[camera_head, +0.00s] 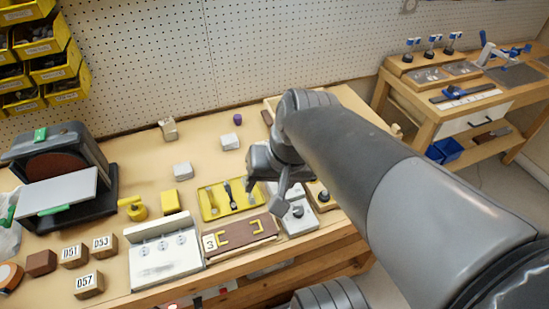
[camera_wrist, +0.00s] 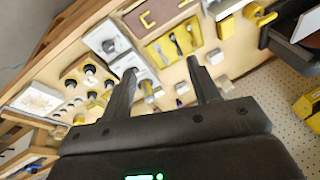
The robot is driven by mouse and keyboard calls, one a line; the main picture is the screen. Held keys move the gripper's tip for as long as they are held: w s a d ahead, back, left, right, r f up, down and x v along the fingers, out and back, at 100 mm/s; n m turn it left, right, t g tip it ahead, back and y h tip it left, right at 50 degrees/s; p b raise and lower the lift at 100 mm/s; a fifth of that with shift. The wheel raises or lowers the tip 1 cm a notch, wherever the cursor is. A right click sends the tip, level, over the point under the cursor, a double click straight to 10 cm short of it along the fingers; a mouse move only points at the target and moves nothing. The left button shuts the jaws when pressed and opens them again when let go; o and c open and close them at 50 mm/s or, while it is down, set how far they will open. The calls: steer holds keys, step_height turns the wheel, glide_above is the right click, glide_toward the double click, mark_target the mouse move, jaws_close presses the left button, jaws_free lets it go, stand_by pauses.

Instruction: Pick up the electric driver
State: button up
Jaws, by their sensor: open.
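I cannot clearly make out an electric driver in either view. A small yellow object with a round body and a short arm (camera_head: 132,208) stands on the bench left of centre; I cannot tell what it is. It seems to show at the top right of the wrist view (camera_wrist: 264,17). A yellow tray (camera_head: 208,211) holds several slim dark-handled tools; it also shows in the wrist view (camera_wrist: 153,50). My gripper (camera_wrist: 162,66) is open and empty, above the bench. In the head view my gripper (camera_head: 268,185) is partly hidden by my arm, near the tray's right side.
A white panel with dials (camera_head: 163,262), a brown board with yellow brackets (camera_head: 241,238) and numbered wooden blocks (camera_head: 75,255) line the front edge. A black machine (camera_head: 75,165) stands left. A pegboard wall (camera_head: 290,50) closes the back.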

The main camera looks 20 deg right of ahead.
steer(key=w+a+f+m+y, duration=0.2)
steer(key=w+f+m+y, duration=0.3)
steer(key=w+m+y, duration=0.6)
steer(key=w+d+f+m+t+h, duration=0.2)
steer(key=w+d+f+m+t, duration=0.15)
steer(key=d+m+t, duration=0.35)
steer(key=w+d+f+m+t+h, duration=0.1)
steer(key=w+d+f+m+t, duration=0.1)
steer(key=w+d+m+t, duration=0.45)
steer(key=s+f, duration=0.1)
steer(key=f, duration=0.1)
steer(key=d+f+m+g, duration=0.1)
steer(key=f, duration=0.2)
steer(key=s+f+m, duration=0.1)
steer(key=f, duration=0.1)
steer(key=shift+s+d+f+g, duration=0.2)
steer(key=shift+s+d+g, duration=0.05)
steer(key=shift+s+g, duration=0.1)
steer(key=shift+x, duration=3.8)
